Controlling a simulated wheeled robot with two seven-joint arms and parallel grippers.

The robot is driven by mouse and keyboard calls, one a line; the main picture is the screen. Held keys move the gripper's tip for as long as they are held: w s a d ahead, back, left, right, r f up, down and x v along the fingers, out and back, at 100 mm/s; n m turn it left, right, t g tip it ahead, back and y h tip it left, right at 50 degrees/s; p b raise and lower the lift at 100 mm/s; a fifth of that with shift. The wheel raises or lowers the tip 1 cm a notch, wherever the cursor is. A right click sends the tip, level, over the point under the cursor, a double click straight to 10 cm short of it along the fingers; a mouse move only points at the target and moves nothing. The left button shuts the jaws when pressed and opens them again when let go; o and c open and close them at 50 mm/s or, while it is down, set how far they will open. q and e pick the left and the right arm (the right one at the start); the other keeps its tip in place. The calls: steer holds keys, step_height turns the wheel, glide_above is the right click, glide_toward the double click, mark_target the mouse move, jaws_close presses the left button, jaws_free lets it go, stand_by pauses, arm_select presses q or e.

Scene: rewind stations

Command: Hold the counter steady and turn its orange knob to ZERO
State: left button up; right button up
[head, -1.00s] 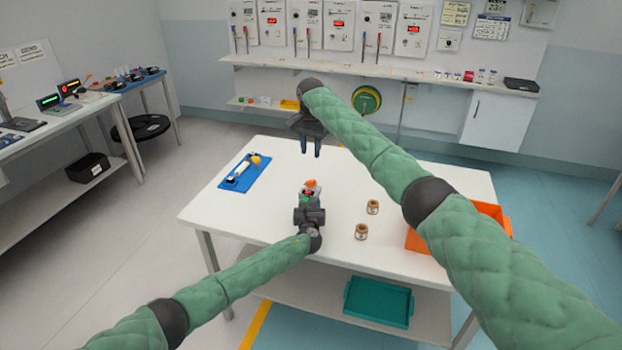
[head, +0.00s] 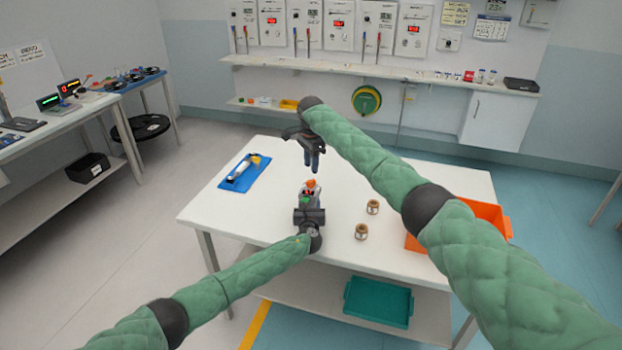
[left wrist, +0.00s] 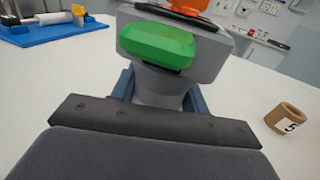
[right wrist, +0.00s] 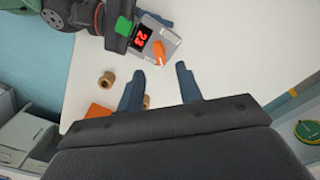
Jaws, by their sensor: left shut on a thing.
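The counter (head: 308,196) is a small grey device standing on the white table, with an orange knob (head: 310,183) on top. The right wrist view shows its red digits (right wrist: 141,38), a green part and the orange knob (right wrist: 159,52); the digits are too small to read surely. My left gripper (left wrist: 160,92) is shut on the counter's grey neck, below the green part (left wrist: 157,46). My right gripper (head: 312,168) is above and behind the counter in the head view. Its fingers (right wrist: 159,88) are apart and empty, not touching the knob.
A blue mat (head: 235,181) with a white roller tool lies at the table's left. Two brown rings (head: 361,232) stand right of the counter, and an orange bin (head: 485,212) is at the right edge. A teal tray (head: 379,302) is on the lower shelf. The table's back left is clear.

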mark_target(311, 183)
steer(key=shift+f, duration=3.2)
steer(key=shift+c, duration=0.3)
jaws_close()
